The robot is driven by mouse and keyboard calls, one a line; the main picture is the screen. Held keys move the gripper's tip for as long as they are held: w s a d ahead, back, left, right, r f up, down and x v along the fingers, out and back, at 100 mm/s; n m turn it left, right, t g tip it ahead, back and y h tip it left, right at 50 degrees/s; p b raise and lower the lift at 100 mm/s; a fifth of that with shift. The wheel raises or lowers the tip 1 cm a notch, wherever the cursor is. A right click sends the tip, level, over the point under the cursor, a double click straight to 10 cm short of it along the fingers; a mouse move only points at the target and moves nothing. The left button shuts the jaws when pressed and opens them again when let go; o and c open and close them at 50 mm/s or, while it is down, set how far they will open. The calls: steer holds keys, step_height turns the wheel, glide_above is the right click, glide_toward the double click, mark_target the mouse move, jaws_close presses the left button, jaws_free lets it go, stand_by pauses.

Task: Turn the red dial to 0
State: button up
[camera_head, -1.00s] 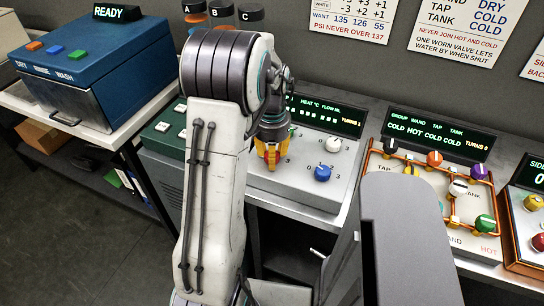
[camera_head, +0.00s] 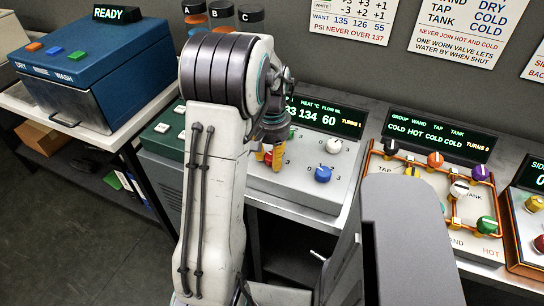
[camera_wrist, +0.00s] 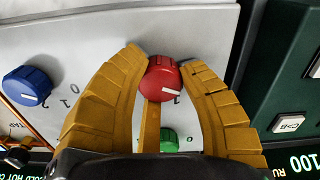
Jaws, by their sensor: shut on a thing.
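The red dial (camera_wrist: 162,80) is in the middle of the wrist view, between the two yellow fingers of my gripper (camera_wrist: 163,62). The fingers are shut on its sides. A white pointer mark on the dial points towards the lower right of that view, near a printed 1. In the head view only a bit of red shows by the yellow fingertips (camera_head: 268,156), with my arm covering most of that spot. The panel display (camera_head: 325,117) shows 134 and 60, with TURNS 1; its left number is partly hidden.
The blue dial (camera_head: 323,174) and white dial (camera_head: 333,146) stand to the right on the same panel. A green dial (camera_wrist: 168,138) is close to the fingers. A green button box (camera_head: 164,131) is left; the piped valve panel (camera_head: 433,205) is right.

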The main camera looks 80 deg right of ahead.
mark_target(272, 156)
steer(key=shift+a+f, duration=0.1)
steer(key=o, duration=1.2)
step_height(272, 156, up, 12)
stand_by(0.8)
